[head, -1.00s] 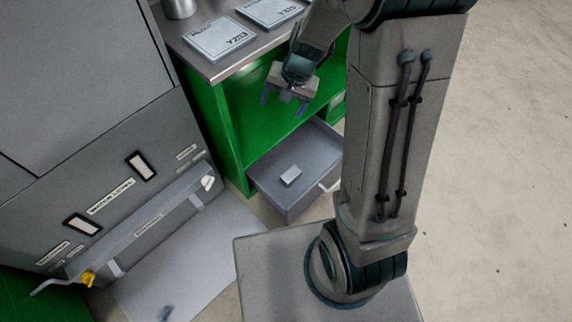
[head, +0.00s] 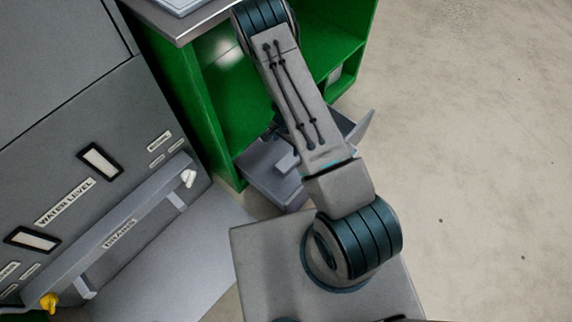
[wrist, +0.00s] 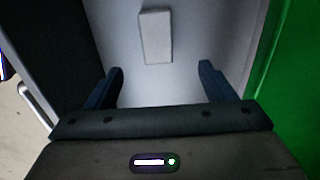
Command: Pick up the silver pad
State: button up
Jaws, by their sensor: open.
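The silver pad (wrist: 156,36) is a small pale rectangular block. In the wrist view it lies on the grey floor of the open drawer (wrist: 190,60), just beyond my fingertips and roughly centred between them. My gripper (wrist: 161,70) is open and empty, with its two dark fingers spread wider than the pad and pointing toward it. No contact with the pad shows. In the head view my arm covers much of the drawer (head: 262,178) and hides the gripper. A small pale patch shows beside the arm there, but I cannot tell whether it is the pad.
The green cabinet (head: 200,100) stands around the drawer, and its green side (wrist: 300,85) is close on the right in the wrist view. A dark drawer wall is on the left. The grey machine (head: 85,170) is at the left. Open floor (head: 470,130) lies to the right.

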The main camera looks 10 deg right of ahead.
aim_at(287, 161)
notch_tip(287, 161, down, 9)
jog(key=b, duration=0.3)
jog(key=shift+f, duration=0.2)
notch_tip(287, 161, down, 5)
jog(key=b, duration=0.3)
jog(key=shift+s+d, duration=0.15)
jog(key=c, duration=1.2)
jog(key=shift+r, duration=0.1)
